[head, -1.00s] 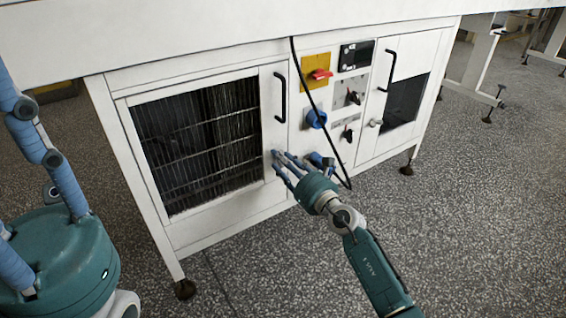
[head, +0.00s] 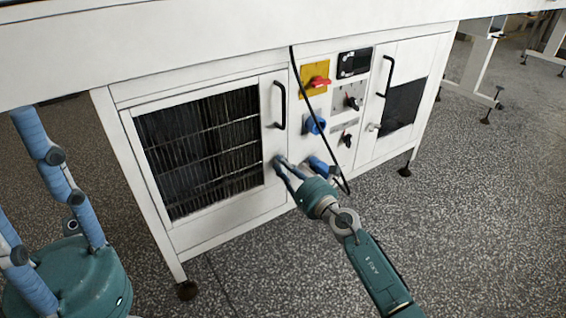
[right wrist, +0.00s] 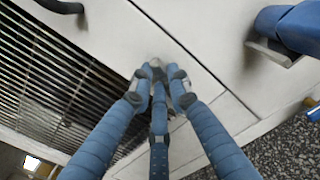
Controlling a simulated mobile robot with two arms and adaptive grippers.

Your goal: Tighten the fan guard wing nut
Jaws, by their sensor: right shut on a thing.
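The fan guard wing nut (right wrist: 156,62) is a small pale grey piece at the edge of the white guard frame, mostly hidden by my fingertips. My right gripper (head: 280,162) is shut on it, beside the lower right part of the fan guard. In the right wrist view, the three blue fingers of the right gripper (right wrist: 158,78) converge on the nut. The dark barred fan guard (head: 200,150) fills the left door of the white cabinet. My left gripper (head: 40,200) is at the left edge, close to the camera, partly cut off, its blue fingers apart and empty.
A black door handle (head: 280,103) is above my right gripper. A blue connector (head: 314,122), a red switch (head: 319,82) and a hanging black cable (head: 318,120) are to its right. The speckled floor (head: 480,220) in front is clear.

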